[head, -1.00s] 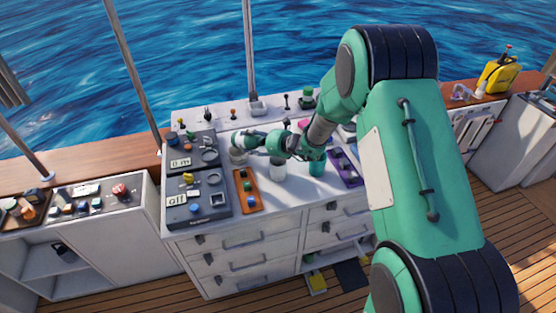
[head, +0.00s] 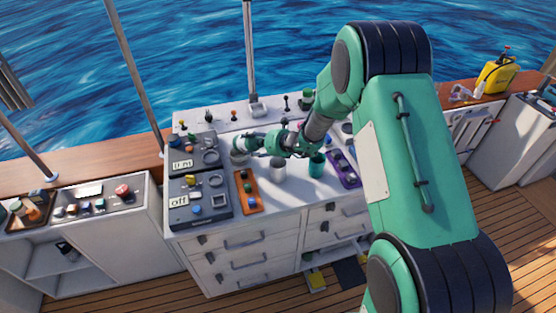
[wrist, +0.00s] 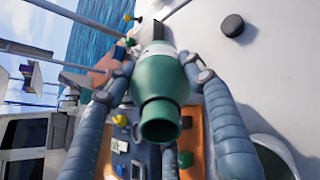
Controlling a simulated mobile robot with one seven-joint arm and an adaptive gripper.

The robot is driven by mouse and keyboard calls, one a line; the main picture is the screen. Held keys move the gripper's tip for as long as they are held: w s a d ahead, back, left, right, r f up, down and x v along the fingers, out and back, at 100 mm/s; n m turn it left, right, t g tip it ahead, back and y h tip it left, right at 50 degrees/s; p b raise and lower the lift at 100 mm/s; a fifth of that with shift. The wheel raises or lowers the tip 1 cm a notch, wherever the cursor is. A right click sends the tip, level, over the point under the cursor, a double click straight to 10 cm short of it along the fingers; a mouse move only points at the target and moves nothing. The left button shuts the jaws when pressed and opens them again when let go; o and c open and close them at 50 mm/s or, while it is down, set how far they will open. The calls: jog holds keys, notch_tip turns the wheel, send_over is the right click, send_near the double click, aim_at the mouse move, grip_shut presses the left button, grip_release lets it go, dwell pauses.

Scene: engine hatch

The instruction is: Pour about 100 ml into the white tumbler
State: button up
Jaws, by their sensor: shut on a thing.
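A white tumbler (head: 277,171) stands upright on the white counter in the head view. The bottle looks strongly tilted; no liquid stream can be made out. A vessel rim (wrist: 278,155) shows at the lower right of the wrist view; I cannot tell which vessel it is.
Left of the vessel are two dark panels; the lower display (head: 179,201) reads "off", the upper display (head: 182,163) is hard to read. The front counter is partly clear.

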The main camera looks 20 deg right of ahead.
jog(key=shift+s+d+r+g+h+p, duration=0.2)
jog(key=shift+g+h+p, duration=0.35)
jog(key=shift+p, duration=1.55)
jog(key=g+p, duration=0.1)
jog(key=p, duration=0.2)
jog(key=s+f+g+h+p, duration=0.1)
jog(key=p, duration=0.3)
jog(key=f+g+h+p, duration=0.1)
jog(key=p, duration=0.3)
jog(key=shift+s+d+f, duration=0.1)
jog(key=shift+s+d, duration=0.05)
jog(key=shift+d, duration=0.1)
jog(key=p, duration=0.3)
jog(key=shift+r+g+h+p, duration=0.25)
jog(key=shift+r+p, duration=0.15)
jog(key=shift+p, duration=0.5)
jog(key=shift+w+a+r+p, duration=0.1)
jog(key=shift+w+r+p, duration=0.2)
jog(key=shift+p, duration=0.6)
jog(key=shift+r+g+p, duration=0.15)
jog(key=shift+g+p, duration=0.15)
jog(key=shift+p, duration=0.3)
jog(key=shift+r+p, duration=0.15)
jog(key=shift+p, duration=0.15)
jog(key=shift+w+h, duration=0.1)
jog(key=shift+h, duration=0.2)
